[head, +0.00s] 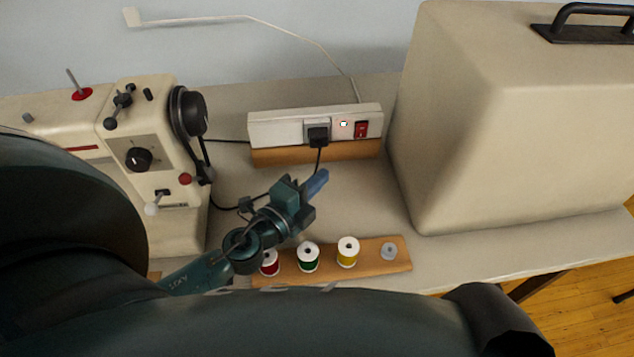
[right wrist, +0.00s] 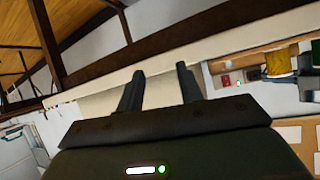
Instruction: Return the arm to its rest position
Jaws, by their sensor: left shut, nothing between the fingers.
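My left gripper (head: 316,184) is shut and empty. It hangs over the table in front of the power strip (head: 275,130), with its blue fingertips pointing up and to the right. The strip has a black plug in it, a small lit light and a red switch. My right gripper (right wrist: 158,92) shows in the right wrist view with its two dark fingers apart and nothing between them. Large dark parts of my own arms cover the left and bottom of the head view.
A cream sewing machine (head: 165,110) stands left, a large beige case (head: 500,120) right. A wooden thread rack (head: 328,266) with red, green and yellow spools and one grey peg lies below my left gripper. Black cords run beside that gripper. The table is clear between strip and case.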

